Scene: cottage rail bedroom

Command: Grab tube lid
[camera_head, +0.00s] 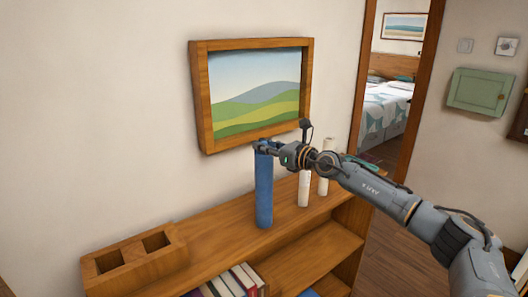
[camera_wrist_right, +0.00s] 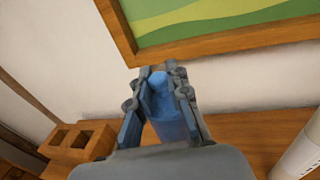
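A tall blue tube (camera_head: 264,193) stands upright on the wooden shelf unit, below the framed picture. Its lid is the same blue and shows as the round top end (camera_wrist_right: 158,80) between my fingers in the right wrist view. My right gripper (camera_head: 263,146) is at the top of the tube, with its fingertips (camera_wrist_right: 160,74) close in on both sides of the lid. The seam between lid and tube cannot be made out. My left gripper is not in view.
Two white tubes, one nearer (camera_head: 304,190) and one farther (camera_head: 325,174), stand right of the blue tube. A wooden box with two square holes (camera_head: 134,265) sits at the left. The framed picture (camera_head: 202,105) hangs close behind the gripper.

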